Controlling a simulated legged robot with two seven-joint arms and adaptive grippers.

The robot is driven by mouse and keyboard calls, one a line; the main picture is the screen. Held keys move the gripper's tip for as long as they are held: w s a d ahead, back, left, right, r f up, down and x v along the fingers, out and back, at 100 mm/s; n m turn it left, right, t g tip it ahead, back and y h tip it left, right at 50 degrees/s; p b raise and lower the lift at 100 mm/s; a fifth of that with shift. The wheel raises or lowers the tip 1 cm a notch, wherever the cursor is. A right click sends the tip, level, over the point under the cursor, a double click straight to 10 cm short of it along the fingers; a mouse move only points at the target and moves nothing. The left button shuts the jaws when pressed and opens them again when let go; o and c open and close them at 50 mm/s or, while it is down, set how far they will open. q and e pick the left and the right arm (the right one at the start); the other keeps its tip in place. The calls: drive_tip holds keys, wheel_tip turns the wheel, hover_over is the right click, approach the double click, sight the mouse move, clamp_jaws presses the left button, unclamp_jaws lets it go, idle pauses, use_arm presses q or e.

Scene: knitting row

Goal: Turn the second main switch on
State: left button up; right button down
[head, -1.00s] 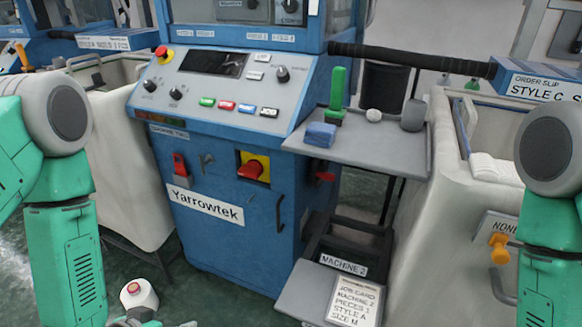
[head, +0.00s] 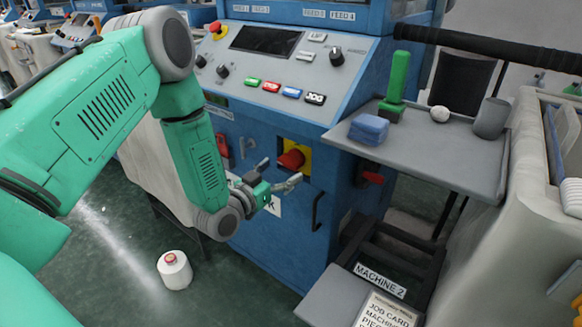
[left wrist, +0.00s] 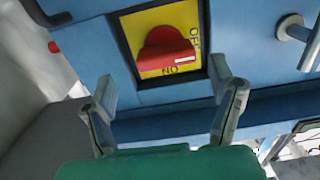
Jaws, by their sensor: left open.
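The red main switch knob (head: 291,158) sits on a yellow plate (head: 305,153) on the front of the blue machine. In the left wrist view the red knob (left wrist: 167,50) has a white mark at its lower right, towards the letters "OF" at the plate's right side. The "ON" lettering is at the bottom and upside down. My left gripper (head: 283,172) is open just in front of the switch; its fingers (left wrist: 166,95) reach to either side, below the knob in the wrist view, without visible contact. My right gripper is out of view.
A grey shelf (head: 430,155) with a blue block (head: 369,128) and a green tool (head: 394,85) juts out at right. A white cone (head: 174,270) stands on the floor. Coloured buttons (head: 272,87) line the panel above.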

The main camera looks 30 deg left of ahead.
sight(287, 166)
use_arm(q)
drive_tip(key=w, duration=0.3)
drive_tip(key=shift+w+f, duration=0.1)
drive_tip(key=shift+w, duration=0.2)
drive_tip(key=shift+w+a+f+b, duration=0.1)
drive_tip(key=shift+w+a+b, duration=0.2)
drive_tip(key=shift+a, duration=0.25)
drive_tip(key=shift+d, duration=0.3)
drive_tip(key=shift+c, duration=0.8)
drive_tip(key=shift+d, duration=0.25)
drive_tip(key=c, duration=1)
drive_tip(key=shift+a, duration=0.1)
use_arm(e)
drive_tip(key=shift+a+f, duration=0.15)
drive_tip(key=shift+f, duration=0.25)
